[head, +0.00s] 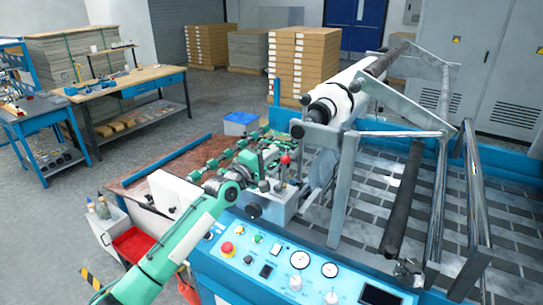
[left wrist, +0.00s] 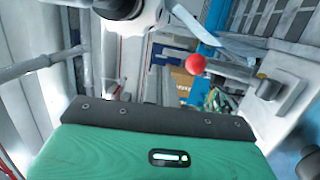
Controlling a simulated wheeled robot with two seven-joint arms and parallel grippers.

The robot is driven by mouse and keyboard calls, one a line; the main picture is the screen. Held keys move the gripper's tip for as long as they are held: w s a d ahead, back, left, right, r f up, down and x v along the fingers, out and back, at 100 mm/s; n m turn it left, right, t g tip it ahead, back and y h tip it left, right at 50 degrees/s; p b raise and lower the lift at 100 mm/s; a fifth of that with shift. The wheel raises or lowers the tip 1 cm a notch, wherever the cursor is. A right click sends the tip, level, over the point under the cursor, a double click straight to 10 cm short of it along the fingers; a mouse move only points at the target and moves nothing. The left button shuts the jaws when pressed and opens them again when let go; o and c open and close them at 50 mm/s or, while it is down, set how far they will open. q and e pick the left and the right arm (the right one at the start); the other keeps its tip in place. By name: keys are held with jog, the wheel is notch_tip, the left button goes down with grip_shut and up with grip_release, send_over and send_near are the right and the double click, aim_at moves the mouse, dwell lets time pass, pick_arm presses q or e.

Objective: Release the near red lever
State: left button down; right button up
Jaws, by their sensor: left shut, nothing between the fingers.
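The red lever knob (head: 285,159) stands up from the grey machine block beside the blue control panel in the head view. In the left wrist view the red ball (left wrist: 195,64) is just beyond the dark front edge of my gripper, a little right of centre. My left gripper (head: 266,163) is at the end of the green and white arm, just left of the red knob in the head view. It is shut and empty. Its fingertips are hard to make out, and I cannot tell whether it touches the lever. My right gripper is out of view.
The blue control panel (head: 278,266) with gauges and buttons lies below and in front. The white roll (head: 340,92) and steel frame bars (head: 438,175) rise close on the right. A row of green machine parts (head: 217,158) lies behind the arm.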

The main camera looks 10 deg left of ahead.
pick_arm(q)
jog(key=s+a+r+b, duration=0.3)
jog(key=s+a+r, duration=0.1)
jog(key=s, duration=0.3)
jog(key=shift+s+a+r, duration=0.2)
jog(key=shift+s+r, duration=0.05)
jog(key=shift+r, duration=0.55)
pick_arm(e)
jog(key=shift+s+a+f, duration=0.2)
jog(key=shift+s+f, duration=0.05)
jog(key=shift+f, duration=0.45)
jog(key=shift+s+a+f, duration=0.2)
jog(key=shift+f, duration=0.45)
